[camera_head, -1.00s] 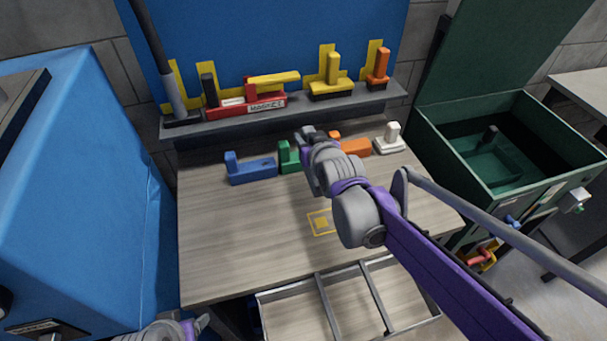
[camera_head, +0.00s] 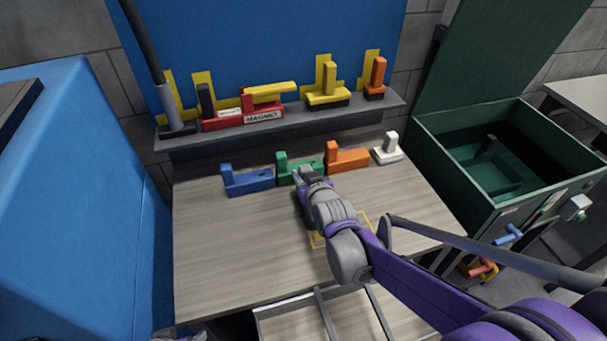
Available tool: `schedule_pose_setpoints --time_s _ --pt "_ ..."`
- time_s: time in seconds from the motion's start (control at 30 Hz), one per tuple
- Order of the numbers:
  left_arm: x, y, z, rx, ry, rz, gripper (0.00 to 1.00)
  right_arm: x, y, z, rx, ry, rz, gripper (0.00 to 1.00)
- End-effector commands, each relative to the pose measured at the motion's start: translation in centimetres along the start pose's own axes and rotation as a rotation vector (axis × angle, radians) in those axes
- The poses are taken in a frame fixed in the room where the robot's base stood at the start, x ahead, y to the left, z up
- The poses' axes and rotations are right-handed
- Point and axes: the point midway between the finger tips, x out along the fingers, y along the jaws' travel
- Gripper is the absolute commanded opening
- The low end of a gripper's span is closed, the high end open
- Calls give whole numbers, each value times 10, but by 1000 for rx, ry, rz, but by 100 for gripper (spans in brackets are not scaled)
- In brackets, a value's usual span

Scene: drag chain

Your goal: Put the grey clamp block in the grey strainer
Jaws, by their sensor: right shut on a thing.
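My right gripper (camera_head: 304,174) is over the table, just in front of the green block (camera_head: 312,161). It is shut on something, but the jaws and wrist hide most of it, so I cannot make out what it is. I cannot pick out a grey clamp block or a grey strainer for certain. A white to pale grey block (camera_head: 388,153) with an upright post stands at the right end of the row. Only a sliver of what seems to be my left gripper (camera_head: 188,337) shows at the bottom edge; its jaws cannot be read.
A blue block (camera_head: 247,181) and an orange block (camera_head: 350,158) share the row. The wooden table (camera_head: 225,240) is clear at front left. A shelf (camera_head: 190,147) with yellow, red and orange tools stands behind. A green open bin (camera_head: 450,160) is at right.

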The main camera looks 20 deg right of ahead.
Motion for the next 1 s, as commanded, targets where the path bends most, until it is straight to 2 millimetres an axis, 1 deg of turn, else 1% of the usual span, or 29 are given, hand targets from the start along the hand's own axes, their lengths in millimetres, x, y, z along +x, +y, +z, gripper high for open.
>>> schedule_pose_setpoints --time_s 0.2,0.23,0.37,0.4,0.63,0.77,0.87,1.0 --pt "3 0 2 0 -1 0 72 1 0 3 0 0 0 0" --pt "2 0 1 0 -1 0 72 1 0 3 0 0 0 41" --pt "2 0 1 0 -1 0 72 1 0 2 0 0 0 64" --pt "2 0 1 0 -1 0 72 1 0 2 0 0 0 67" --pt "2 0 1 0 -1 0 72 1 0 2 0 0 0 67" --pt "-1 0 -1 0 0 0 72 -2 0 -2 0 1 0 67" --pt "-2 0 -1 0 1 0 72 -14 0 -1 0 0 0 67" --pt "-4 0 -2 0 1 0 72 -39 0 -2 0 0 0 67"
